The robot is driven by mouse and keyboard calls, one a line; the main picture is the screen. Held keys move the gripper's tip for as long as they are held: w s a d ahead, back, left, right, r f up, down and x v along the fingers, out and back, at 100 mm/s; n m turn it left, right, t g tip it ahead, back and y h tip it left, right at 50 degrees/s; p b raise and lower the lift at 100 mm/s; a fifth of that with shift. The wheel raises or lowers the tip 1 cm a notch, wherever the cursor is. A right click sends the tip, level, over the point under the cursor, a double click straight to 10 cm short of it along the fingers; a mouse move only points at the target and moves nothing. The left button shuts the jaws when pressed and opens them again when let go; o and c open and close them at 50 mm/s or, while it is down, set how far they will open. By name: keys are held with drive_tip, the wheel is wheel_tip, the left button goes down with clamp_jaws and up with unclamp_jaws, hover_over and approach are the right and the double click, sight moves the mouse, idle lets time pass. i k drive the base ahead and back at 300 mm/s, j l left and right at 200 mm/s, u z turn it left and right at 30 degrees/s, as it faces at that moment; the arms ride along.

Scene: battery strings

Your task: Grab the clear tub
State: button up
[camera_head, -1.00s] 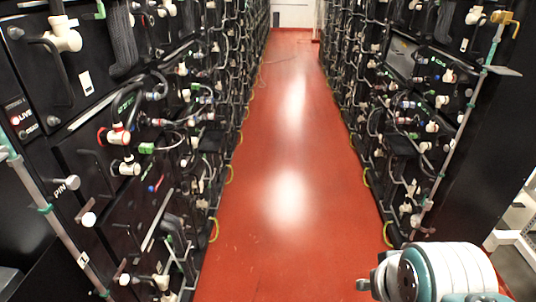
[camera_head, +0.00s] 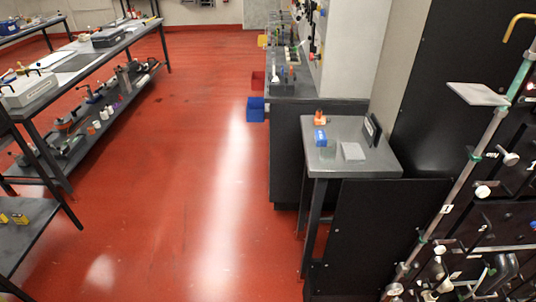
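No clear tub can be told for certain at this distance. A small grey table (camera_head: 375,162) at right of centre bears several small items. A faint, possibly see-through shape lies near the blue box, too small to make out. My gripper is not in view.
Red floor (camera_head: 190,200) is open through the middle. A long workbench (camera_head: 85,60) with a loaded lower shelf stands at left. A blue bin (camera_head: 256,109) is by the counter at back centre. A black rack with a pale pole (camera_head: 460,190) is close at right.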

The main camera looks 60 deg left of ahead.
sight(327, 149)
drive_tip(key=u, duration=1.55)
drive_tip(key=j+u, duration=0.25)
drive_tip(key=i+j, duration=0.5)
drive_tip(key=j, duration=0.15)
drive_tip(key=i+j, duration=0.5)
drive_tip(key=j, duration=0.15)
drive_tip(key=i+j, duration=0.1)
drive_tip(key=i, duration=0.7)
